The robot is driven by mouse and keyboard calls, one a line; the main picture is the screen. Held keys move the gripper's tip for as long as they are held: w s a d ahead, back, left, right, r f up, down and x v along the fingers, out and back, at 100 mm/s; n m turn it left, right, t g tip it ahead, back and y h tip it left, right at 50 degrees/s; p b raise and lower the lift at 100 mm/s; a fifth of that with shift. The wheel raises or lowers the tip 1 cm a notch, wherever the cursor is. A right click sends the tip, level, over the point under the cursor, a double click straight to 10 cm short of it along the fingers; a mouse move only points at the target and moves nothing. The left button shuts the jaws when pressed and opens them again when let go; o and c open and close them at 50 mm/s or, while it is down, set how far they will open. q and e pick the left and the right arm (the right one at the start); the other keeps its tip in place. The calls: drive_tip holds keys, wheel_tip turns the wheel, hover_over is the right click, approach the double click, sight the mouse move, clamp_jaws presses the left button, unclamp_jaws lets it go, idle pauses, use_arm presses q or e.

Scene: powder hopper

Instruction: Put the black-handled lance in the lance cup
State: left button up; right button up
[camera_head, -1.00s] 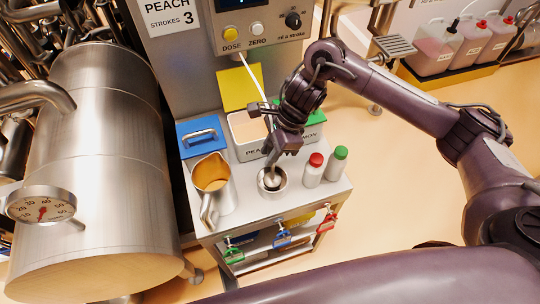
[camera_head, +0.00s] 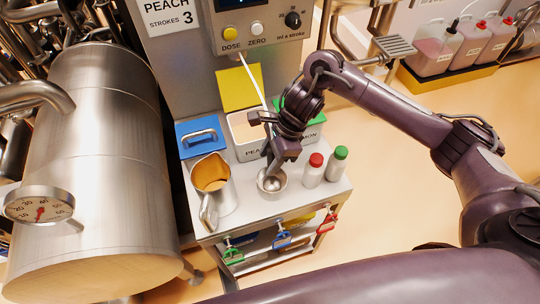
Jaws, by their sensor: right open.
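A small round metal cup (camera_head: 272,186) stands on the front of the steel cart top, and I take it for the lance cup. A round silvery shape shows in its mouth. My right gripper (camera_head: 270,164) is open, pointing down just over the cup's back rim. A thin pale rod (camera_head: 256,82) slants from the dosing panel down behind my right wrist. Its lower end is hidden, and I cannot tell whether it is the lance. No black handle can be made out. My left gripper is not in view.
A metal jug (camera_head: 212,187) stands left of the cup. A red-capped bottle (camera_head: 313,172) and a green-capped bottle (camera_head: 337,166) stand close on its right. Lidded bins, one blue-lidded (camera_head: 202,137), stand behind. A large steel vessel (camera_head: 105,170) fills the left.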

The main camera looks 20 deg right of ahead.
drive_tip(key=shift+r, duration=0.15)
drive_tip(key=shift+r, duration=0.2)
drive_tip(key=v, duration=1.1)
drive_tip(key=shift+d+r, duration=0.15)
drive_tip(key=shift+r, duration=0.15)
